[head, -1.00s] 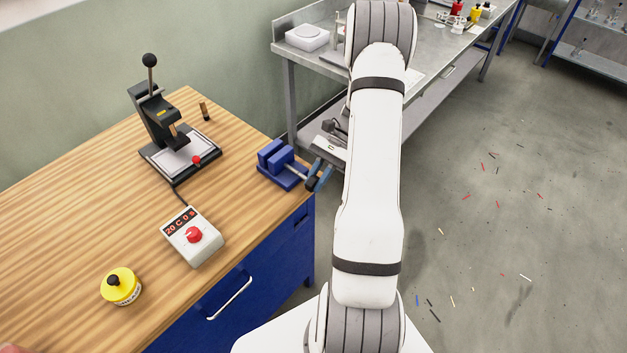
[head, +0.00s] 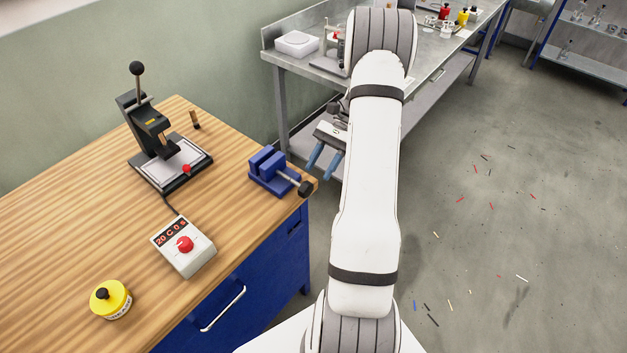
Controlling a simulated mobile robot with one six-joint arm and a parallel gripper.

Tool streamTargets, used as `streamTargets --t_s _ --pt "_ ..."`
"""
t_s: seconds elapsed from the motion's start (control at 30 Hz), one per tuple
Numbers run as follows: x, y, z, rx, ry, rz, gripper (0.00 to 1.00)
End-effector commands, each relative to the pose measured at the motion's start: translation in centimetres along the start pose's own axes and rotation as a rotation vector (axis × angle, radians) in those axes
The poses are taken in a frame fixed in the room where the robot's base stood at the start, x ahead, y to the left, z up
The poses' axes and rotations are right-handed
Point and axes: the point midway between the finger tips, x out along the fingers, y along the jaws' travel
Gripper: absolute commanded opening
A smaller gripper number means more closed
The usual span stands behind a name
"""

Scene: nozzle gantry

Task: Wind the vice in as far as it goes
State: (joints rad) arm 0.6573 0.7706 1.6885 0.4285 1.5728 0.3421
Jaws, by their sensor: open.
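The blue vice (head: 268,174) stands at the right corner of the wooden bench top. Its two jaw blocks sit close together; I cannot tell whether a gap is left between them. Its grey screw (head: 290,179) points right, toward the bench edge, and ends in a dark handle knob (head: 305,189). My gripper (head: 322,173) is open and empty, its blue fingers pointing down. In the picture it is just right of and above the handle, apart from it. My white arm hides part of the gripper's wrist.
A black lever press (head: 150,130), a control box (head: 184,246) with a red knob and a yellow pot (head: 111,300) stand on the wooden bench (head: 90,210). A steel table (head: 297,72) is behind my arm. Floor at the right is open, with small scattered bits.

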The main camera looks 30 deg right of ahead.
Motion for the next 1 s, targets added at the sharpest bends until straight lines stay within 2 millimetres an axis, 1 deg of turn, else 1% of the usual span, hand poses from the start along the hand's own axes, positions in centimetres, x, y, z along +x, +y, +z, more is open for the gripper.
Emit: streamTargets --t_s 0.1,0.2,0.47,0.57,0.67,0.83,1.0 --pt "-1.1 0.1 -0.1 0.001 0.000 -0.001 0.40" --pt "-1.5 0.1 0.0 0.001 -0.001 0.001 0.40" --pt "-1.5 0.1 0.1 0.001 0.000 0.003 0.40" --pt "-1.2 0.0 0.5 0.012 0.034 0.017 0.40" --pt "-0.4 -0.1 1.7 0.048 0.145 0.055 0.40" --pt "1.4 0.0 4.3 0.109 0.465 0.106 0.40" --pt "2.4 0.1 6.5 0.097 0.755 0.076 0.40"
